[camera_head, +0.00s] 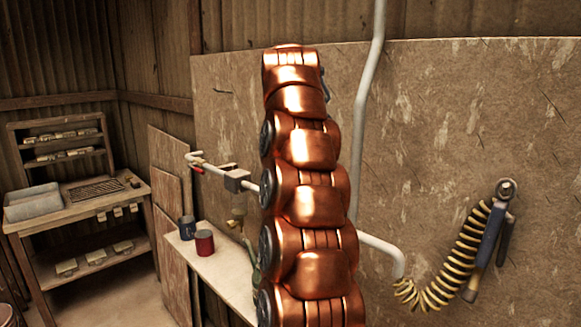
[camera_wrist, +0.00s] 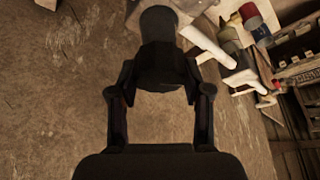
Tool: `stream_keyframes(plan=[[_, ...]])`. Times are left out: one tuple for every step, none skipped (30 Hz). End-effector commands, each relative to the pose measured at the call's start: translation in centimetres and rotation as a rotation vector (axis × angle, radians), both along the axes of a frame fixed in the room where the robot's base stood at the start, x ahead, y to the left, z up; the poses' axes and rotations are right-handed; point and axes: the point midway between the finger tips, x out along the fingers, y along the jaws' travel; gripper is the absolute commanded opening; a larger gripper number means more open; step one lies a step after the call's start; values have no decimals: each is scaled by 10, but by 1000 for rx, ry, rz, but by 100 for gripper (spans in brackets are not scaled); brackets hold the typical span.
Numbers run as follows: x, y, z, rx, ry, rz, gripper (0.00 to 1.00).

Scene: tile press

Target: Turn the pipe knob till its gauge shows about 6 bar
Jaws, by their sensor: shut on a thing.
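In the wrist view my gripper (camera_wrist: 164,75) is closed around a dark, round, upright-looking piece, which I take to be the pipe knob (camera_wrist: 160,25). Its two dark fingers lie on either side of it. White pipe pieces (camera_wrist: 208,44) run right beside the knob. In the head view my copper arm stands in front of the pipe's middle, so my gripper and the knob are hidden there. The white pipe (camera_head: 370,90) comes down behind the arm and bends off to the right. No gauge face shows in either view, so its reading cannot be told.
A grey box (camera_head: 237,180) and a red-handled valve (camera_head: 197,170) sit on the pipe left of my arm. A blue mug (camera_head: 187,228) and a red mug (camera_head: 204,243) stand on a ledge below. A yellow coiled hose (camera_head: 462,255) hangs at right. A workbench (camera_head: 75,200) stands far left.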

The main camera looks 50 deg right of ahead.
Motion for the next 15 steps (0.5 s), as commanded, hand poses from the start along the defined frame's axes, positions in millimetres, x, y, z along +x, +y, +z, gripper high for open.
stream_keyframes(plan=[[0, 0, 1, -2, -2, 0, 14], [0, 0, 1, -2, -2, 0, 14], [0, 0, 1, -3, -2, 1, 14], [0, 0, 1, -3, -2, 1, 14], [0, 0, 1, -3, -2, 1, 14], [0, 0, 1, -3, -2, 1, 14], [0, 0, 1, -3, -2, 1, 52], [0, 0, 1, -2, -1, 1, 55], [0, 0, 1, -1, -2, 1, 59], [0, 0, 1, -2, -1, 1, 62], [0, 0, 1, -2, -1, 1, 65], [0, 0, 1, -1, 0, 1, 70], [0, 0, 1, -1, 0, 1, 73], [0, 0, 0, -1, 0, 1, 74], [0, 0, 0, -1, 0, 1, 74]])
